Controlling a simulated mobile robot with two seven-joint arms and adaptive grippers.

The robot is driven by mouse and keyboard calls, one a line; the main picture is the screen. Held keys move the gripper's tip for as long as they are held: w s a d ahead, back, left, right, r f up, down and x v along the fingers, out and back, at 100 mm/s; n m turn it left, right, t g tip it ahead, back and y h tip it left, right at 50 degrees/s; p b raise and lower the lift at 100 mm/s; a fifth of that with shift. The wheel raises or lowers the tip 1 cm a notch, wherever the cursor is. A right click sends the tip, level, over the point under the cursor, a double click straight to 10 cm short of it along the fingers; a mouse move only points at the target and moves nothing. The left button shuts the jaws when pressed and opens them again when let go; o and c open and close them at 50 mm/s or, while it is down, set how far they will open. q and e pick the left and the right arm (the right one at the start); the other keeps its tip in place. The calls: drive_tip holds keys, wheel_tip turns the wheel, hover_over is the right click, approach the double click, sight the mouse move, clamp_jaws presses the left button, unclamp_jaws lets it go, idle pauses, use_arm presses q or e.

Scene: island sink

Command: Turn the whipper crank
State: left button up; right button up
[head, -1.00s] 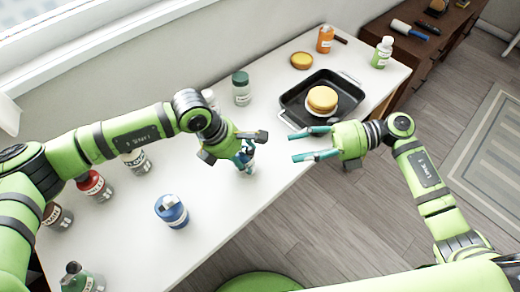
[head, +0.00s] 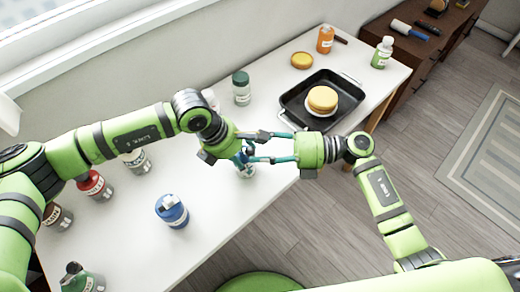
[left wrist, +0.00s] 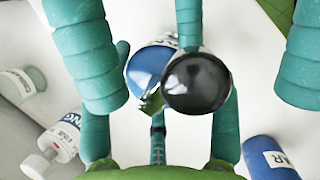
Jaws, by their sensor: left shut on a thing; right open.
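The whipper (head: 247,172) stands at the front edge of the white counter, mostly hidden by my grippers; a little blue and a white label show. In the left wrist view its blue, labelled body (left wrist: 148,68) shows with a round black knob (left wrist: 196,82), which I take for the crank's end. My left gripper (head: 243,150) is shut on the whipper from behind and left. My right gripper (head: 257,147) is open, its teal fingers reaching in from the right beside the whipper's top. Whether they touch the crank is hidden.
A blue jar (head: 172,212) stands front left, with several other jars further left. A green-lidded jar (head: 241,88) is behind. A black pan (head: 345,92) holding a round yellow item (head: 322,99) is at the right. The counter between blue jar and whipper is clear.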

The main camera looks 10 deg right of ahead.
drive_tip(key=shift+a, duration=0.2)
drive_tip(key=shift+w, duration=0.1)
clamp_jaws()
drive_tip(key=m+t, duration=0.1)
drive_tip(key=t, duration=0.1)
drive_tip(key=s+a+m+t+h, duration=0.1)
drive_tip(key=t, duration=0.1)
drive_tip(key=m+t, duration=0.2)
drive_tip(key=shift+s+a+r+h, duration=0.15)
drive_tip(key=shift+a+h, duration=0.05)
drive_tip(key=shift+h, duration=0.2)
